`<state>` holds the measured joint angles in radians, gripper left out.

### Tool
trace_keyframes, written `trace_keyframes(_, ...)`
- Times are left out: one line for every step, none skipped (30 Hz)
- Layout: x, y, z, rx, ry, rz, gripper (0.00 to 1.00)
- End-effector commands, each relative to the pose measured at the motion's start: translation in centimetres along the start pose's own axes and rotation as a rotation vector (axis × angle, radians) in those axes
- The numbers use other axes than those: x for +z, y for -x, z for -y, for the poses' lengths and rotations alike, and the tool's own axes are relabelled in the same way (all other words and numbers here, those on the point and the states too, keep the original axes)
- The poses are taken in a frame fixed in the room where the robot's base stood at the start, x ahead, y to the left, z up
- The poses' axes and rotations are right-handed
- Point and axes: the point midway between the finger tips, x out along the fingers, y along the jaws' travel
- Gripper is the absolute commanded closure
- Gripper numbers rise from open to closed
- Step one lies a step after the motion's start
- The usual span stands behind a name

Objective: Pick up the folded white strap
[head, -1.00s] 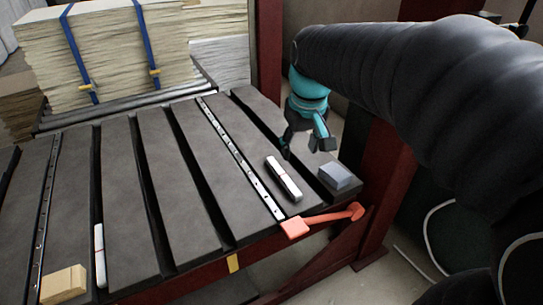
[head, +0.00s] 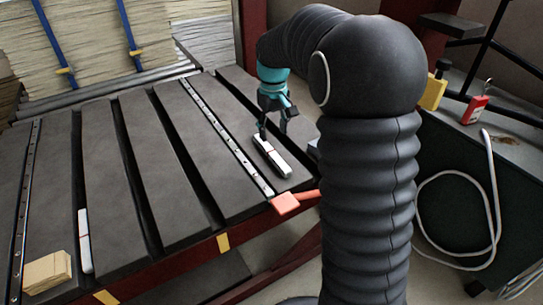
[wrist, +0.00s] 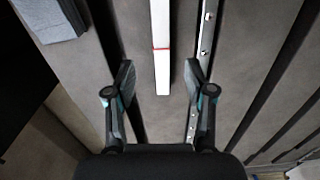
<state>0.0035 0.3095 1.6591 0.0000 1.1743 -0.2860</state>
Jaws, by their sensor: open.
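A folded white strap (head: 271,156) with a narrow red band lies flat on a dark grey slat, beside a perforated metal rail. In the wrist view, the strap (wrist: 161,45) runs lengthwise from the top edge to between the fingertips. My gripper (head: 274,130) is over the far end of the strap. In the wrist view, my gripper (wrist: 160,78) is open, with one finger on either side of the strap's near end and gaps on both sides. I cannot tell its exact height above the slat. A similar white piece (head: 84,241) lies farther left.
Dark gaps separate the slats. A grey block (wrist: 52,18) lies left of the strap in the wrist view. An orange-red handle (head: 286,203) is at the table's front edge. A tan block (head: 47,272) sits at lower left. Strapped stacks (head: 95,40) stand behind.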

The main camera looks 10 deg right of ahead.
Motion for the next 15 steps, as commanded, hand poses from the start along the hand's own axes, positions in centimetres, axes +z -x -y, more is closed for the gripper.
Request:
trace_keyframes(0.0,-1.0,0.0,-0.001,0.0,0.002,0.46)
trace_keyframes(0.0,-1.4,0.0,0.0,0.0,0.001,0.46)
trace_keyframes(0.0,-1.9,0.0,0.0,0.0,0.002,0.46)
trace_keyframes(0.0,-2.1,0.0,0.0,0.0,0.001,0.46)
trace_keyframes(0.0,-2.3,0.0,0.0,0.0,0.0,0.46)
trace_keyframes(0.0,-2.5,0.0,0.0,0.0,-0.001,0.46)
trace_keyframes(0.0,-2.7,0.0,0.0,0.0,-0.001,0.46)
trace_keyframes(0.0,-2.8,0.0,0.0,0.0,-0.001,0.46)
trace_keyframes(0.0,-2.9,0.1,0.0,0.0,-0.001,0.46)
trace_keyframes(0.0,-3.0,0.1,0.0,0.0,-0.001,0.46)
trace_keyframes(0.0,-3.1,0.1,0.0,0.0,-0.001,0.46)
trace_keyframes(0.0,-3.4,0.1,0.0,0.0,0.0,0.46)
trace_keyframes(0.0,-3.7,0.1,0.0,0.0,0.0,0.46)
trace_keyframes(0.0,-4.0,0.1,0.0,0.001,0.0,0.46)
trace_keyframes(0.0,-4.5,0.1,0.0,0.001,0.001,0.46)
